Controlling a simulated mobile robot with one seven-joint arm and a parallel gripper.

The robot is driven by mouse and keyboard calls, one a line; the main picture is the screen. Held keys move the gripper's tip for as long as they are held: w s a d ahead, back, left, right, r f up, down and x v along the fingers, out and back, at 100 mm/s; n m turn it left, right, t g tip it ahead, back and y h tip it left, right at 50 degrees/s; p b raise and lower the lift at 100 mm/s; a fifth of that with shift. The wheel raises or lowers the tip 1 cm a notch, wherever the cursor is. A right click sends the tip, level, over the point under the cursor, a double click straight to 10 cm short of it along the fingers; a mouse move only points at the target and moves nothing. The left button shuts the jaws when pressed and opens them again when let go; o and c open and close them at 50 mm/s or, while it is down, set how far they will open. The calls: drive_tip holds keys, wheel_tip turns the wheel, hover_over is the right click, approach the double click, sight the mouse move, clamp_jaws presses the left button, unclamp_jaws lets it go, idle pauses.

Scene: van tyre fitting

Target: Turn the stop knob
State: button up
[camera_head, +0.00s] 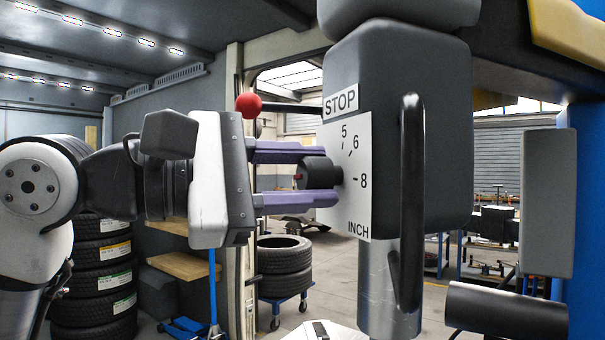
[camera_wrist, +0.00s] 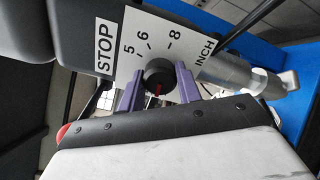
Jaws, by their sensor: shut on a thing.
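The stop knob (camera_head: 316,173) is a small black round knob on a white dial plate (camera_head: 357,206) marked STOP, 5, 6, 8 and INCH. The plate is on the side of a dark grey machine head (camera_head: 430,150). My gripper (camera_head: 322,174) comes in from the left, its two purple fingers above and below the knob, shut on it. In the wrist view the knob (camera_wrist: 158,76) sits between the purple fingers (camera_wrist: 158,88), with a red mark on its face. The red mark points down in that view, away from the numbers.
A red ball (camera_head: 248,105) shows just above my gripper. A steel column (camera_head: 388,290) is below the head. Tyre stacks (camera_head: 92,270) stand at left, and more tyres (camera_head: 285,262) sit on a blue trolley behind.

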drive_tip(key=shift+m, duration=1.4)
drive_tip(key=o, duration=1)
drive_tip(key=b+v, duration=0.1)
drive_tip(key=v, duration=1.2)
drive_tip(key=shift+a, duration=0.4)
drive_tip(key=shift+s+f+m, duration=0.1)
drive_tip(key=shift+s+m, duration=0.15)
drive_tip(key=shift+m, duration=0.05)
